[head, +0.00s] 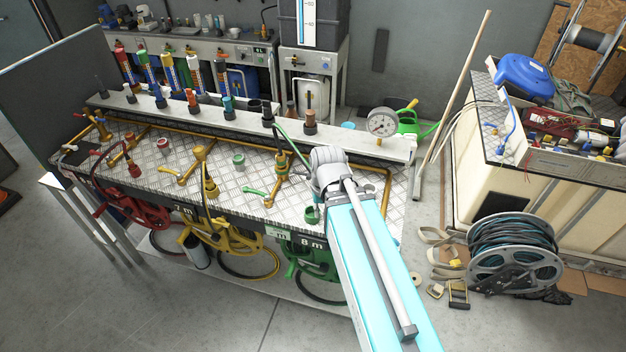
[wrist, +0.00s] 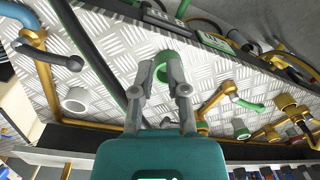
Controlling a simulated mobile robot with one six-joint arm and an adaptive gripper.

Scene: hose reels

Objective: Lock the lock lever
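My gripper (wrist: 162,78) points down at the bench's front edge in the wrist view. Its two grey fingers are apart, with a green ring-shaped part (wrist: 160,56) showing at the gap between their tips. I cannot tell whether they touch it. The green part also shows in the head view (head: 312,214), beside my arm, which hides the gripper there. A green-handled lever (head: 252,192) lies on the bench left of it; it also shows in the wrist view (wrist: 250,105). A dark lever (wrist: 68,61) sits on a brass pipe. Which lever is the lock lever is unclear.
The patterned metal bench (head: 222,177) carries brass pipes, valves and several levers. A green hose reel (head: 314,256) and a yellow one (head: 226,240) hang below its front. A pressure gauge (head: 382,123) stands at the back right. A cable drum (head: 515,254) is on the floor.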

